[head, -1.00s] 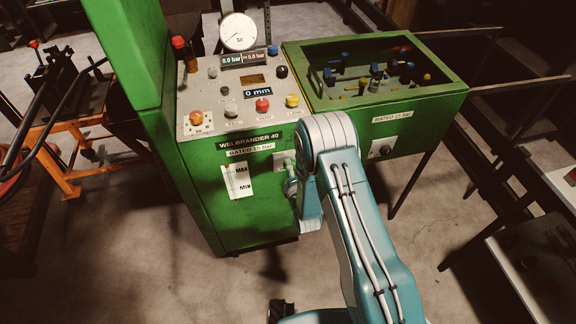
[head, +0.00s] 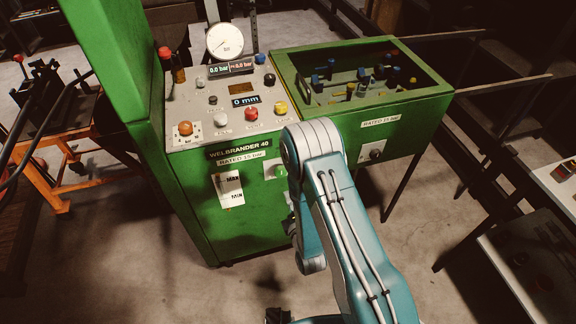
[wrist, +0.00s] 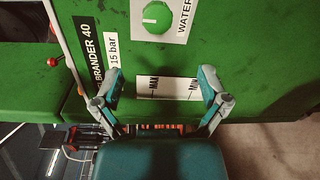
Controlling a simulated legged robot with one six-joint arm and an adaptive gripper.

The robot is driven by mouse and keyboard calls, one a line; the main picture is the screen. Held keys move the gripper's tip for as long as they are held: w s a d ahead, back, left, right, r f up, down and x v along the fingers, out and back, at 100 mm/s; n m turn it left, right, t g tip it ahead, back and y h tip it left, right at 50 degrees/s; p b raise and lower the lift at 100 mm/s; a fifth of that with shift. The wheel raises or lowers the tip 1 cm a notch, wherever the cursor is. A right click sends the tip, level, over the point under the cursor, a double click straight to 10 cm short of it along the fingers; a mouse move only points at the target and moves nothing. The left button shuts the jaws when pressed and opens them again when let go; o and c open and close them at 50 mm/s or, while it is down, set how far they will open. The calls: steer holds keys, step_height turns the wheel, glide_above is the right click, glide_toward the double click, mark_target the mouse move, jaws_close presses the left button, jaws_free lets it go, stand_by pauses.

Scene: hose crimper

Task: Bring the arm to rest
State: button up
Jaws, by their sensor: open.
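My arm (head: 345,220) reaches forward from the bottom of the head view toward the front of the green hose crimper (head: 195,205). In the wrist view my gripper (wrist: 160,84) is open, its two fingers spread apart with nothing between them. Beyond the fingers is the machine's green front (wrist: 260,80), with the MAX/MIN level label (wrist: 167,88) between the fingertips and a green WATER knob (wrist: 156,16) above. In the head view the gripper is hidden behind my own arm.
The control panel (head: 215,105) carries several buttons and a round gauge (head: 225,41). A green open-topped bin (head: 400,103) stands at its right. An orange-framed cart (head: 60,165) is at the left, a table (head: 555,185) at the right. Bare floor (head: 130,270) lies in front.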

steer(key=w+d+r+m+g+h, duration=0.2)
steer(key=w+r+m, duration=0.35)
steer(key=r, duration=0.45)
steer(key=s+d+r+m+g+h, duration=0.1)
steer(key=d+r+m+g, duration=0.15)
steer(key=r, duration=0.35)
steer(key=s+d+r+m+g, duration=0.1)
steer(key=d+r+m, duration=0.1)
steer(key=r+m, duration=0.3)
steer(key=s+d+r+m+g, duration=0.2)
steer(key=s+r+m, duration=0.1)
steer(key=s, duration=0.5)
steer(key=s+d+r+m+g+h, duration=0.1)
steer(key=s+d+r+m, duration=0.2)
steer(key=s+r, duration=0.3)
steer(key=s+d+r+m+g, duration=0.2)
steer(key=s+r+m, duration=0.2)
steer(key=s, duration=0.8)
steer(key=shift+d+r+g+h, duration=0.35)
steer(key=shift+d+r+h, duration=0.05)
steer(key=shift+r, duration=0.25)
steer(key=shift+s, duration=0.1)
